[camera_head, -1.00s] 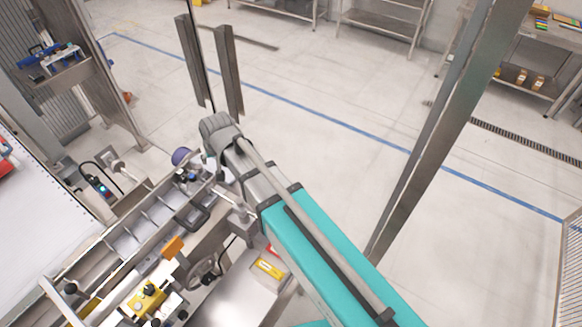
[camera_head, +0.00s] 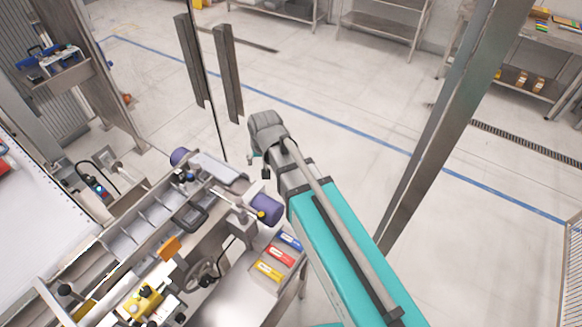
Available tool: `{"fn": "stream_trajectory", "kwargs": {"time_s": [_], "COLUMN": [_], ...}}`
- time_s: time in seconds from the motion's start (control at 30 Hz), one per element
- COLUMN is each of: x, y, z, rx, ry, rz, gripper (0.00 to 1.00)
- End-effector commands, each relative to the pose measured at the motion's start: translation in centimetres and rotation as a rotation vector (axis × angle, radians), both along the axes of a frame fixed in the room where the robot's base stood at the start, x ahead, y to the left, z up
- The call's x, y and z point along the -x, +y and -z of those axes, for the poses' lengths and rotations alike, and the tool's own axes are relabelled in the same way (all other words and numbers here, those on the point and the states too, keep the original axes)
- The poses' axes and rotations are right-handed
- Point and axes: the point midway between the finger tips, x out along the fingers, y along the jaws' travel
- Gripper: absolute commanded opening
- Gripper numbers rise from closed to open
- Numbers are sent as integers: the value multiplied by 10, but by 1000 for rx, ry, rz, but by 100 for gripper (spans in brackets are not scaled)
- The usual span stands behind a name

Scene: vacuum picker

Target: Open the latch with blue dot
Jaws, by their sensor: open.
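The machine (camera_head: 150,235) runs diagonally across the lower left, with several small fittings along its frame. A small dark fitting with a bluish tint (camera_head: 181,177) sits near its far end, but I cannot tell whether it is the latch with the blue dot. No blue dot shows clearly. My arm reaches up from the bottom, and its grey joint (camera_head: 268,130) stands to the right of the machine's far end. My gripper cannot be made out; the arm hides the area below that joint.
Purple cylinders (camera_head: 265,208) sit at the machine's far end. Yellow, red and blue boxes (camera_head: 281,250) lie beside it, close to my arm. A yellow block (camera_head: 143,300) is on the near part. Upright metal posts (camera_head: 229,75) stand behind; the floor beyond is open.

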Motion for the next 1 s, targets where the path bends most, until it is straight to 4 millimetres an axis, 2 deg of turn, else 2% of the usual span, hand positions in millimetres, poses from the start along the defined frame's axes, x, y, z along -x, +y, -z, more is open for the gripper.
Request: {"fn": "stream_trajectory", "kwargs": {"time_s": [0.4, 0.6, 0.8, 1.0], "x": [2, 4, 5, 5], "y": [-59, -79, -90, -91], "z": [13, 17, 19, 19], "rx": [34, 44, 50, 52], "ry": [38, 52, 62, 63], "rz": [47, 63, 71, 72], "gripper": [78, 78, 78, 78]}}
